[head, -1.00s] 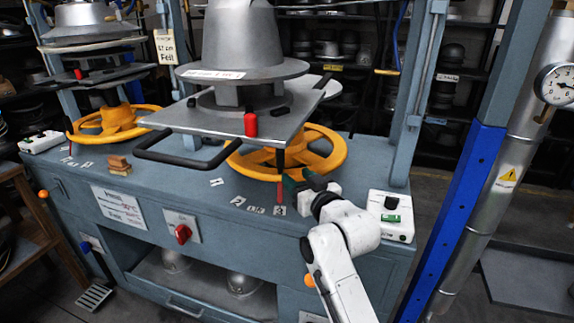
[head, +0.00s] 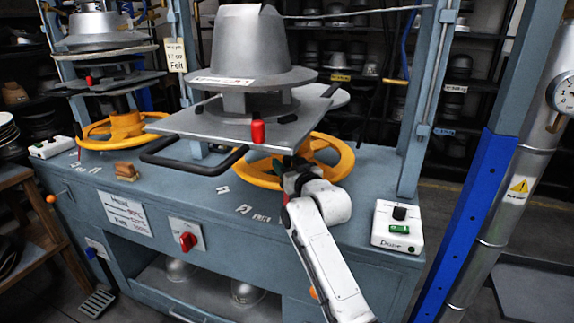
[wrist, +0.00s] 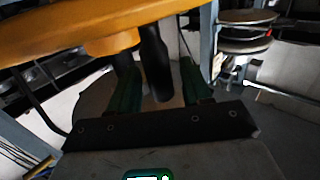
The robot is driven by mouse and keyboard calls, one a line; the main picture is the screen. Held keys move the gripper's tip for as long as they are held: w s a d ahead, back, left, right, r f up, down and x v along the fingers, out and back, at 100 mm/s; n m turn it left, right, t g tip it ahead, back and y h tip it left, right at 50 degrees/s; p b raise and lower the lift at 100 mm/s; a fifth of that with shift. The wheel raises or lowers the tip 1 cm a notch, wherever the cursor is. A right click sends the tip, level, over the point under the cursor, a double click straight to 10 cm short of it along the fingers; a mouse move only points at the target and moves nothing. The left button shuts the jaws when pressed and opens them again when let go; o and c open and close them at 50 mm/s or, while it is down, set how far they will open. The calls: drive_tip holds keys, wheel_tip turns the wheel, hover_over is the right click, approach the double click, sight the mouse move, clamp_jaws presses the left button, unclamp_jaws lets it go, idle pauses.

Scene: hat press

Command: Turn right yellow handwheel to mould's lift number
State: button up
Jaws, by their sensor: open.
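The right yellow handwheel (head: 337,163) lies flat under the right press plate, partly hidden by the plate. The grey hat mould (head: 245,50) stands upright on that plate. Its white label (head: 222,81) is too small to read. My gripper (head: 292,176) is at the wheel's near rim, with its fingertips hard to make out in the head view. In the wrist view the green fingers of my gripper (wrist: 158,85) are apart. A dark upright peg (wrist: 155,62) stands between them, below the yellow rim (wrist: 75,28); contact cannot be told.
Small number plates (head: 245,209) lie on the bench in front of the wheel, partly unreadable. A white control box (head: 397,225) stands at the bench's right end. A blue post (head: 470,225) rises at right.

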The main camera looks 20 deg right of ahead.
drive_tip(key=shift+w, duration=0.15)
clamp_jaws()
idle(0.4)
